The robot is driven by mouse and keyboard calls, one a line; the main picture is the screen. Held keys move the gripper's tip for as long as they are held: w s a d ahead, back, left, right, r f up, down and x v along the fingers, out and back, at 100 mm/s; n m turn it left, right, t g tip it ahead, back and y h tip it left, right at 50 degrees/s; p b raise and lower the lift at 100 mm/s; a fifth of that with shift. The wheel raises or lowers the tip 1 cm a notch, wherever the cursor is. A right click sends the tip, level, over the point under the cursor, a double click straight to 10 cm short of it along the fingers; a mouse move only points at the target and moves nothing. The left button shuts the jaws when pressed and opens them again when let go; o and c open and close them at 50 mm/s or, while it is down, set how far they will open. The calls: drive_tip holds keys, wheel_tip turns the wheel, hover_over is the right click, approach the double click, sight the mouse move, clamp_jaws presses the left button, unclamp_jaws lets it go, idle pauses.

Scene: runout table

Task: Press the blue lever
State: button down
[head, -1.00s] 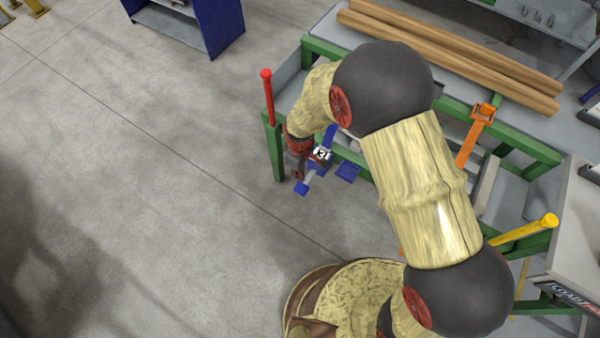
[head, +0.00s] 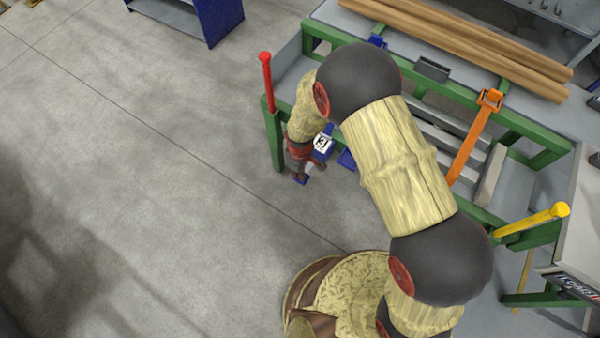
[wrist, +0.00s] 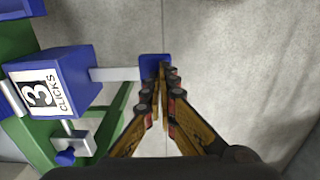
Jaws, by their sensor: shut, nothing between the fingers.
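The blue lever has a blue paddle (wrist: 152,66) on a grey rod that sticks out from a blue box (wrist: 52,82) labelled "3 CLICKS". In the head view, the paddle (head: 301,179) shows just below my gripper (head: 300,170), with the labelled box (head: 323,145) beside it. My gripper (wrist: 163,68) is shut and empty, its fingertips together. In the wrist view the fingertips overlap the right part of the paddle and hide some of it. I cannot tell whether they touch it.
A red lever (head: 266,95) stands upright at the left corner of the green table frame (head: 272,135). An orange lever (head: 470,145) and a yellow lever (head: 533,219) are farther right. Wooden beams (head: 470,48) lie at the back. The floor on the left is clear.

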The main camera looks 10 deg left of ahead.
drive_tip(key=shift+s+f, duration=0.1)
drive_tip(key=shift+f, duration=0.35)
drive_tip(key=shift+s+a+f, duration=0.1)
drive_tip(key=shift+s+f, duration=0.05)
drive_tip(key=shift+f, duration=0.5)
drive_tip(key=shift+s+f, duration=0.1)
drive_tip(key=shift+f, duration=0.5)
drive_tip(key=shift+w+f+b, duration=0.15)
drive_tip(key=shift+f+b, duration=0.4)
drive_tip(key=shift+f, duration=1.2)
